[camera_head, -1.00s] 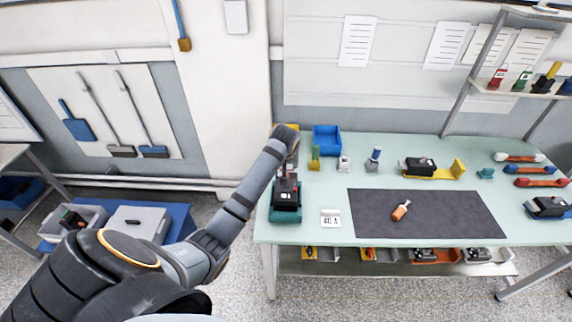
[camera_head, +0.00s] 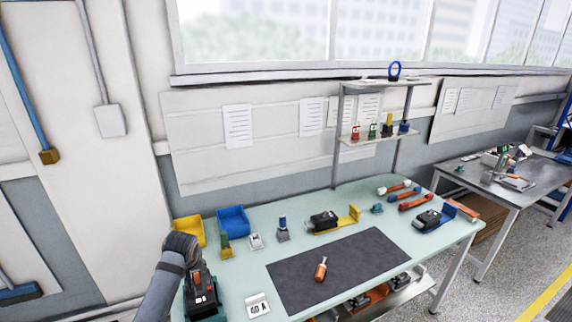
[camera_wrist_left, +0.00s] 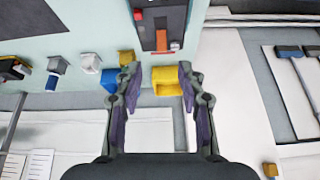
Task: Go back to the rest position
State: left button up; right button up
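My left gripper (camera_wrist_left: 158,74) shows in the left wrist view with its two fingers apart and nothing held between them. A yellow bin (camera_wrist_left: 166,80) lies beyond the fingertips. In the head view my left arm comes up from the bottom left and ends at the table's left edge, beside a black breaker device (camera_head: 201,292) on a teal base; the fingers are hidden there. The device also shows at the top of the left wrist view (camera_wrist_left: 176,14). My right gripper is in neither view.
The pale green table (camera_head: 240,270) holds a dark mat (camera_head: 345,262) with an orange bottle (camera_head: 321,268) on it. A blue bin (camera_head: 233,220) and yellow bin (camera_head: 189,231) stand at the back left. A shelf (camera_head: 375,135) rises behind. A second table (camera_head: 500,178) stands at right.

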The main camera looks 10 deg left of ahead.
pick_arm(q)
jog(key=s+d+f+m+h, duration=0.15)
jog(key=s+d, duration=0.25)
jog(key=s, duration=0.5)
jog(key=s+d+f+m+g, duration=0.1)
jog(key=s+d+f+m, duration=0.2)
jog(key=s, duration=0.5)
jog(key=s+d+f+m+h, duration=0.15)
jog(key=s+d, duration=0.25)
jog(key=s, duration=0.5)
jog(key=s+a+f+g+b, duration=0.1)
jog(key=s+f+b, duration=0.15)
jog(key=f, duration=1.45)
jog(key=s+a+f+g+b, duration=0.1)
jog(key=f+b, duration=0.3)
jog(key=f, duration=1.3)
jog(key=s+a+f+b, duration=0.1)
jog(key=s+f+b, duration=0.3)
jog(key=s+f, duration=1.4)
jog(key=shift+a+f+g+y+b, duration=0.2)
jog(key=shift+f+g+y+b, duration=0.1)
jog(key=shift+f+g+y, duration=0.15)
